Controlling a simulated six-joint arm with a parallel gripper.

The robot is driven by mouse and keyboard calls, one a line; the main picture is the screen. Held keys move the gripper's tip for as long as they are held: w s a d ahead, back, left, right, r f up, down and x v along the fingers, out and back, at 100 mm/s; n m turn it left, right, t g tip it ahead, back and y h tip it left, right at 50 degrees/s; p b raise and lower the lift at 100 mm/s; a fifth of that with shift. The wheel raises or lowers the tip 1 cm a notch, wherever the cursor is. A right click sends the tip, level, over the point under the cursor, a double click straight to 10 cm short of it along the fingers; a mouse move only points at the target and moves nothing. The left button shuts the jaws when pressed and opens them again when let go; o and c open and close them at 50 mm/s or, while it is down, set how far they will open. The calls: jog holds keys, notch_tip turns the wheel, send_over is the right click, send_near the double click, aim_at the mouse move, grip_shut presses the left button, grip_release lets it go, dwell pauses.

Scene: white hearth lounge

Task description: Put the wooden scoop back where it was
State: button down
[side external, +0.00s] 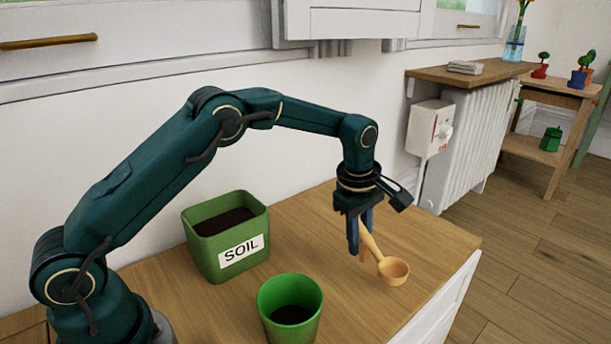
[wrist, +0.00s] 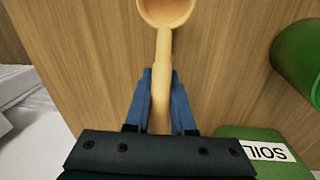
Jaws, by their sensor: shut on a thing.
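The wooden scoop (side external: 393,270) is at the right part of the wooden counter, with its round bowl toward the front right. My gripper (side external: 360,248) points down with its blue fingers shut on the scoop's handle. In the wrist view the scoop's handle (wrist: 163,70) runs between the two fingertips of my gripper (wrist: 161,90), and the bowl is cut off by the top edge. The scoop is over the counter; I cannot tell whether it touches the surface.
A green box labelled SOIL (side external: 226,240) holds dark soil at the back of the counter (side external: 180,300). A green pot (side external: 290,310) with dark contents stands in front of it. The wall is behind, and the counter's right edge is near the scoop.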

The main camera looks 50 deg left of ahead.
aim_at(358, 265)
jog(key=shift+f, duration=1.55)
jog(key=shift+f, duration=0.1)
jog(key=c, duration=0.8)
grip_release()
jog(key=shift+o, duration=0.2)
